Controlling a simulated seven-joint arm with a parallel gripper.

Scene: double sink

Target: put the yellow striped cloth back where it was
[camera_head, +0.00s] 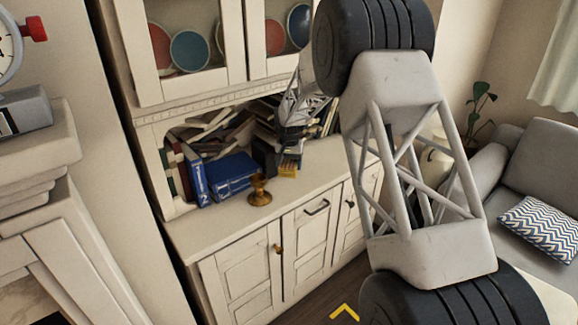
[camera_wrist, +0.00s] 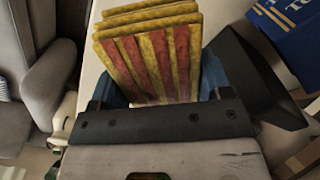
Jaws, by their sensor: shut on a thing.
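The yellow striped cloth (camera_head: 288,170), yellow with red stripes and folded in layers, shows in the head view just above or at the white cabinet counter. In the wrist view the cloth (camera_wrist: 150,58) stands up between the blue-padded jaws. My gripper (camera_head: 291,156) is shut on it, at the counter's back in front of the books; it also shows in the wrist view (camera_wrist: 162,88). Whether the cloth touches the counter I cannot tell. The cloth's lower part is hidden by the jaws.
A dark box (camera_head: 264,157) stands close beside my gripper, left in the head view. Blue books (camera_head: 232,174) and a brass goblet (camera_head: 259,190) stand further left. Piled books (camera_head: 225,135) fill the shelf behind. The counter's front (camera_head: 305,185) is clear.

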